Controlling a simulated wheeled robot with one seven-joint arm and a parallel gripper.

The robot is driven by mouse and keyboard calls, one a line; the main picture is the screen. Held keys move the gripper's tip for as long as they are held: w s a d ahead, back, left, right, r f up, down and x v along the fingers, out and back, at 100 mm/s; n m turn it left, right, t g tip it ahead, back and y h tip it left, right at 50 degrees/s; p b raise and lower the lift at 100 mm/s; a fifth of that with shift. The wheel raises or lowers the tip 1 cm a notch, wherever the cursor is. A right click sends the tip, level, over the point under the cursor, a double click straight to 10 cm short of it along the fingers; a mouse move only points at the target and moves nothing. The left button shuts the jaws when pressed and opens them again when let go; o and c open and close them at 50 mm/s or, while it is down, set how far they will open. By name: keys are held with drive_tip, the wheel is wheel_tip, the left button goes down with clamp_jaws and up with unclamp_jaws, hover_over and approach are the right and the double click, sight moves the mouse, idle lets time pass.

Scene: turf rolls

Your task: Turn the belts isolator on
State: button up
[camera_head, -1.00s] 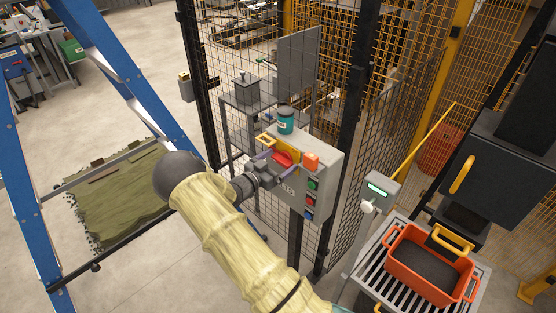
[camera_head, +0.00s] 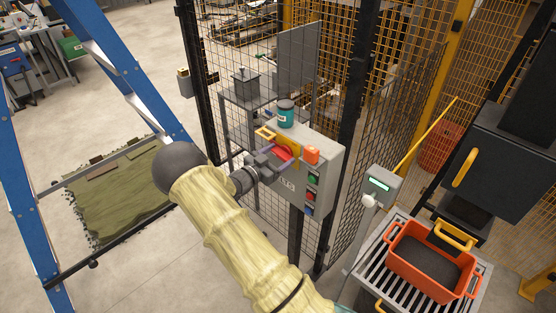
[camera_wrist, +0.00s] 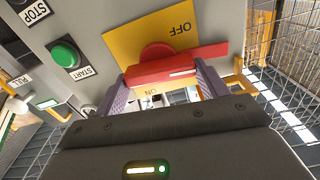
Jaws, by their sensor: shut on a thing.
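The belts isolator is a red rotary handle (camera_head: 283,152) on a yellow plate on the front of a grey control box (camera_head: 318,186). In the wrist view the red handle (camera_wrist: 175,65) lies nearly level, slightly tilted, across the yellow plate (camera_wrist: 125,42). OFF reads upside down above it and ON below it. My gripper (camera_head: 278,160) is at the handle, and its two purple fingers also show in the wrist view (camera_wrist: 160,82). It is shut on the handle, whose right end sticks out past the right finger. The fingertips are partly hidden behind the handle.
A green START button (camera_wrist: 65,54) and other buttons are on the box beside the isolator. Mesh fencing stands behind. An orange crate (camera_head: 398,277) is at the right, a blue ladder (camera_head: 118,60) at the left.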

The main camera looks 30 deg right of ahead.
drive_tip(key=m+b, duration=0.1)
drive_tip(key=b, duration=0.2)
drive_tip(key=f+m+b, duration=0.1)
drive_tip(key=m+b, duration=0.1)
drive_tip(key=b, duration=0.1)
drive_tip(key=shift+s+m+b, duration=0.1)
drive_tip(key=shift+m+b, duration=0.2)
drive_tip(key=m+b, duration=0.5)
drive_tip(key=b, duration=0.5)
drive_tip(key=shift+s+m, duration=0.1)
drive_tip(key=shift+m, duration=0.2)
drive_tip(key=m+b, duration=0.7)
drive_tip(key=b, duration=0.6)
drive_tip(key=shift+s+d+m+b, duration=0.1)
drive_tip(key=shift+m+b, duration=0.2)
drive_tip(key=shift+r, duration=0.1)
drive_tip(key=o, duration=1)
